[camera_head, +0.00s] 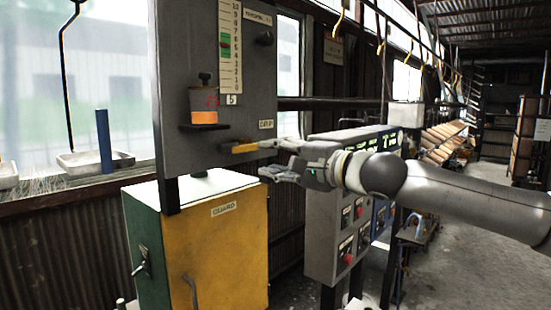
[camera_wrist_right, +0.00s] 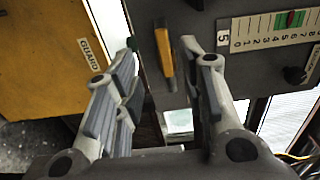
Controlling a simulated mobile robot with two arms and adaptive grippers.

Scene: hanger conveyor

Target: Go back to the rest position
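My right gripper (camera_head: 268,160) is in front of the grey control panel (camera_head: 185,75), its arm coming in from the right. Its two fingers are spread apart with nothing held between them. A yellow handle (camera_head: 242,148) sticks out low on the panel, close to the upper fingertip in the head view. In the right wrist view the handle (camera_wrist_right: 164,50) shows in the gap between the fingertips of the open gripper (camera_wrist_right: 160,48). Whether a finger touches it I cannot tell. My left gripper is not in view.
A yellow and green guard box (camera_head: 228,245) stands below the panel. A grey button box (camera_head: 345,220) is behind and below my right arm. The panel carries a numbered scale (camera_head: 229,45) and an orange-banded canister (camera_head: 203,105). Open floor (camera_head: 465,260) lies at right.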

